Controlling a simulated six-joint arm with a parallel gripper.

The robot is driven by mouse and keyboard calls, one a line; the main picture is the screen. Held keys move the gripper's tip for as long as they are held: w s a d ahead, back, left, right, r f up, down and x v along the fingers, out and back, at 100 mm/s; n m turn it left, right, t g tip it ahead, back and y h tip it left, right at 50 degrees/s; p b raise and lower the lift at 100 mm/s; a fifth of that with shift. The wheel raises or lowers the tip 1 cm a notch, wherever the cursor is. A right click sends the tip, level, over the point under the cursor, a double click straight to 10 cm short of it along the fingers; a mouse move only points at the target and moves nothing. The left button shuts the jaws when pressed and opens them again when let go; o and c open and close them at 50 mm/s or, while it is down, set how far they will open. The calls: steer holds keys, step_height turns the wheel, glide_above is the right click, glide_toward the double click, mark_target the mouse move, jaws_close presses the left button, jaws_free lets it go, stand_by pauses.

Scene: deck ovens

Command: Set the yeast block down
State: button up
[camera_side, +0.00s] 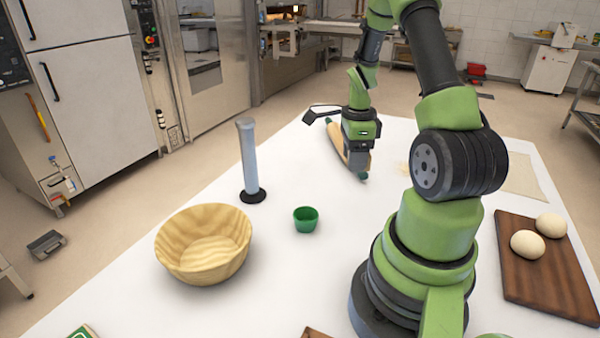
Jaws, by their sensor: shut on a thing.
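My gripper (357,168) is low over the far part of the white table. It is shut on a tan rolling pin (337,138) with dark green handles, around its near half. The gripper covers part of the pin, and I cannot tell whether the pin touches the table. I see no yeast block between the jaws. A green and white packet (82,333), cut off by the bottom left edge, may be the yeast block; too little of it shows to be sure.
A wooden bowl (204,243), a small green cup (305,220) and a grey-blue cylinder on a black base (248,160) stand left of my arm. A dark board (545,285) with two dough balls (527,244) lies right. The white table (290,160) is clear left of the gripper.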

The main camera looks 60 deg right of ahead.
steer(key=w+d+n, duration=0.5)
steer(key=w+n, duration=0.6)
steer(key=n, duration=1)
glide_above(289, 173)
step_height(289, 173, down, 9)
steer(key=shift+w+f, duration=0.1)
steer(key=shift+f, duration=0.15)
steer(key=o, duration=0.9)
steer(key=shift+o, duration=0.2)
